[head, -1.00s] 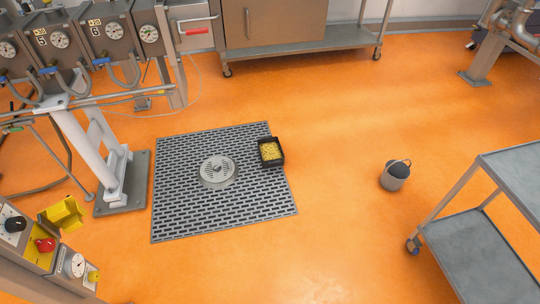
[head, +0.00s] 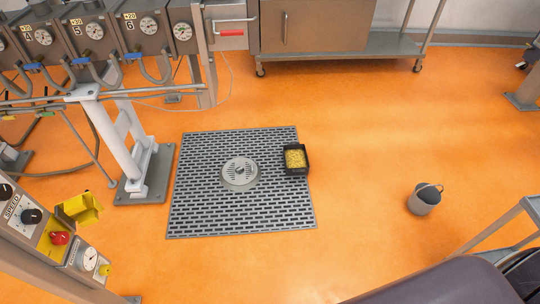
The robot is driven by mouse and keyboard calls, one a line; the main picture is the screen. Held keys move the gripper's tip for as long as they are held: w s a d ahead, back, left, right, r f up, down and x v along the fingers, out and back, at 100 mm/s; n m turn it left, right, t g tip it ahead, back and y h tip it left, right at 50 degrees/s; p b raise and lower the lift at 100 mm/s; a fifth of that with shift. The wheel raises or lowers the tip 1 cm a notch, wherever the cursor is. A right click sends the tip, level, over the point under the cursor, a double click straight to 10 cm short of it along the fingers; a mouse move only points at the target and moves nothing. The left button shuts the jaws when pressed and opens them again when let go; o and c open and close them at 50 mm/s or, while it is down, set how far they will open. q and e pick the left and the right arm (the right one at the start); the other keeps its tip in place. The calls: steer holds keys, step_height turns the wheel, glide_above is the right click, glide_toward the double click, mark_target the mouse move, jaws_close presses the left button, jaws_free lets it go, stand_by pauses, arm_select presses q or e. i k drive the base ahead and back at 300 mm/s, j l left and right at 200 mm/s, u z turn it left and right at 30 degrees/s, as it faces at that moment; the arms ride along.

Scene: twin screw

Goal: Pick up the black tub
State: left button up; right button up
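The black tub (head: 296,159) is a small open box with yellow contents. It sits at the right edge of the grey floor grate (head: 215,212), partly over the orange floor. A dark rounded shape at the bottom right of the head view looks like part of my own arm. Neither of my grippers can be seen, and nothing touches the tub.
A round metal drain cover (head: 240,174) lies mid-grate. A grey bucket (head: 424,199) stands on the floor at right. A cart (head: 520,217) is at the right edge. A control panel (head: 52,238) and gauge machine (head: 146,37) stand at left. Open floor surrounds the tub's right side.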

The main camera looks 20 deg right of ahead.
mark_target(296, 162)
steer(key=i+l+u, duration=0.2)
steer(key=i+l, duration=0.15)
steer(key=l, duration=0.25)
steer(key=i+l+u, duration=0.15)
steer(key=l, duration=0.2)
steer(key=i+l+u, duration=0.1)
steer(key=l, duration=0.25)
steer(key=i+l+u, duration=0.1)
steer(key=l, duration=0.25)
steer(key=i+l+u, duration=0.1)
steer(key=i+l, duration=0.15)
steer(key=l, duration=0.15)
steer(key=i+l+u, duration=0.1)
steer(key=l, duration=0.25)
